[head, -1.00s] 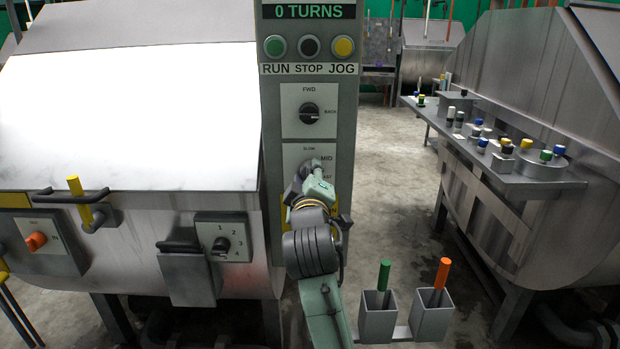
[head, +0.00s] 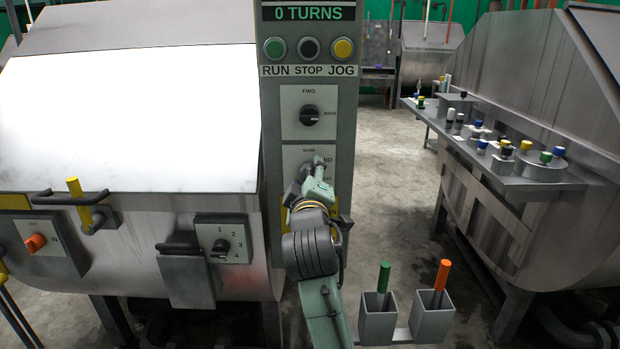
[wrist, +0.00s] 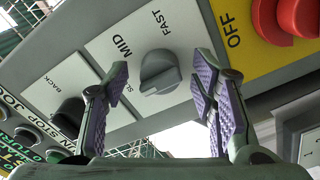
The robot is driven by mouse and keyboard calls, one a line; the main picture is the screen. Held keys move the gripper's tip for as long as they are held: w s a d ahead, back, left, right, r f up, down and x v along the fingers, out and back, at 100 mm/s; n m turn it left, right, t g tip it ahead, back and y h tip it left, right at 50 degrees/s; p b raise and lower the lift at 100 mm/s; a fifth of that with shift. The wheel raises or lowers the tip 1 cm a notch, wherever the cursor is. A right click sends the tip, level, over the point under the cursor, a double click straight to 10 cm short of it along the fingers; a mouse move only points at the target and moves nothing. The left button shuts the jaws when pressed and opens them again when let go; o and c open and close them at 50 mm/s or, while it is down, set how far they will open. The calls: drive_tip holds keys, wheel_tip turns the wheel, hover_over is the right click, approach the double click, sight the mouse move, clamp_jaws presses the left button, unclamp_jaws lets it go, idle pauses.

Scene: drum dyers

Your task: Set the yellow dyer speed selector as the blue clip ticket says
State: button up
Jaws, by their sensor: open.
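The speed selector (wrist: 160,72) is a dark round knob on a pale plate marked SLOW, MID and FAST. In the wrist view my gripper (wrist: 163,78) is open, with one purple-padded finger on each side of the knob and gaps between pads and knob. I cannot tell how deep the fingers reach around it. The knob's pointer setting is not clear. In the head view my gripper (head: 317,168) is in front of the speed plate (head: 293,152) and hides the knob and part of the lettering. I cannot make out a blue clip ticket.
Above is the FWD/BACK selector (head: 309,115), below the RUN, STOP and JOG buttons. A yellow OFF plate with a red button (wrist: 299,16) adjoins the speed plate. Holders with green and orange sticks (head: 430,325) stand right of my arm. A shelf of bottles (head: 530,182) is farther right.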

drive_tip(key=s, duration=0.7)
drive_tip(key=shift+s, duration=0.3)
